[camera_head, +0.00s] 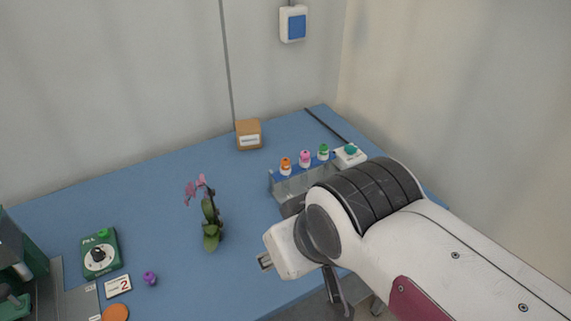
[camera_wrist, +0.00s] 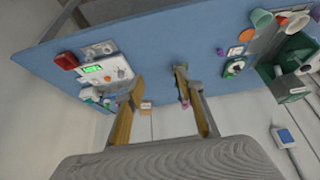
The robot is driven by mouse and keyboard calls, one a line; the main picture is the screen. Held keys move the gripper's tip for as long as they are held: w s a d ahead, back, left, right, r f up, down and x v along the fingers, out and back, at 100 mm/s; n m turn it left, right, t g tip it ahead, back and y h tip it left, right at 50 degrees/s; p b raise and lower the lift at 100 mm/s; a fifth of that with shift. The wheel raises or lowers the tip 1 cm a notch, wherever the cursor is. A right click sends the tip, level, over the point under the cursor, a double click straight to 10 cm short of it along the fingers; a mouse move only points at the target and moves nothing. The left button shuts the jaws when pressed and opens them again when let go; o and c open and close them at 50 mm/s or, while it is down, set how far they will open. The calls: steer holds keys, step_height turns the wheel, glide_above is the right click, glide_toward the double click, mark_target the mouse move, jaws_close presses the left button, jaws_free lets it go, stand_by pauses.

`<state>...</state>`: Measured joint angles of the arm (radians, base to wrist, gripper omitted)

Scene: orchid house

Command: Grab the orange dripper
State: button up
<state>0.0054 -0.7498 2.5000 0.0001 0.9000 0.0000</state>
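I cannot make out the orange dripper in the wrist view; the left finger covers part of that area. My gripper (camera_wrist: 159,75) is open, with its two fingers apart and nothing between the tips. In the head view my arm hides most of the gripper, in front of the rack and apart from the orange dripper.
A potted pink orchid (camera_head: 210,225) stands left of the rack. A brown box (camera_head: 248,134) is behind. A white device with a teal knob (camera_head: 350,155) sits right of the rack. A green dial box (camera_head: 100,254), purple piece (camera_head: 150,278) and orange disc (camera_head: 115,313) lie at left.

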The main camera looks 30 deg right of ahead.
mark_target(285, 166)
steer(key=w+d+f+m, duration=0.1)
steer(key=w+d+f, duration=0.4)
steer(key=f, duration=0.1)
steer(key=w+d+f+m+h, duration=0.1)
steer(key=w+d+f, duration=0.3)
steer(key=f, duration=0.3)
steer(key=w+d+f+m+h, duration=0.1)
steer(key=w+d+f, duration=0.4)
steer(key=d+f, duration=0.1)
steer(key=shift+w+d+f+g, duration=0.35)
steer(key=shift+f+g, duration=0.05)
steer(key=shift+f, duration=0.05)
steer(key=w, duration=0.1)
steer(key=w+d+t, duration=0.1)
steer(key=w+f, duration=0.1)
steer(key=shift+w+d+t, duration=0.2)
steer(key=shift+t, duration=0.1)
steer(key=w, duration=0.1)
steer(key=w+t, duration=0.2)
steer(key=shift+w+d+r, duration=0.25)
steer(key=shift+w+r, duration=0.05)
steer(key=shift+r, duration=0.1)
steer(key=w+r+t, duration=0.4)
steer(key=w+r, duration=0.1)
steer(key=r, duration=0.2)
steer(key=shift+w+a+r+n, duration=0.2)
steer(key=shift+w+n, duration=0.2)
steer(key=shift+w, duration=0.1)
